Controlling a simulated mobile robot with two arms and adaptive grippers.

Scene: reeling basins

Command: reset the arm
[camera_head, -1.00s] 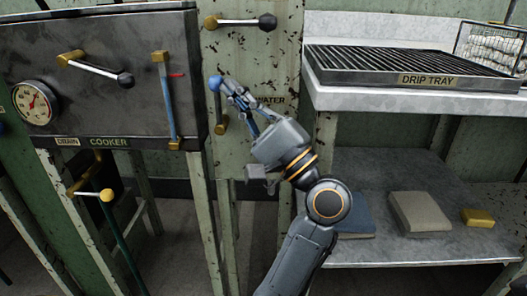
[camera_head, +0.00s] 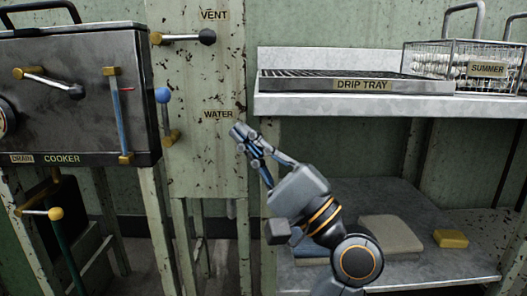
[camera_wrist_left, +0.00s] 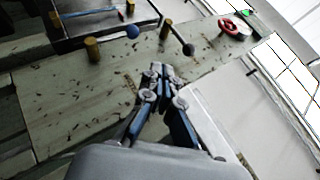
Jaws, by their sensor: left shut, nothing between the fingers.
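My left gripper (camera_head: 240,132) is shut and empty. In the head view it is in front of the green panel, just below and right of the WATER label (camera_head: 218,114). It is to the right of the water lever and apart from it. That lever has a blue knob (camera_head: 162,95) at the top and a brass base (camera_head: 171,137) below. In the left wrist view the shut fingertips (camera_wrist_left: 158,72) point at the worn green panel (camera_wrist_left: 65,100) and hold nothing. My right gripper is in neither view.
The vent lever (camera_head: 182,38) is above the water lever. The cooker (camera_head: 95,130) with its levers stands at left. The drip tray (camera_head: 350,85) and a wire basket (camera_head: 460,68) are on the right shelf. A folded grey cloth (camera_head: 390,235) and a yellow block (camera_head: 450,238) lie below.

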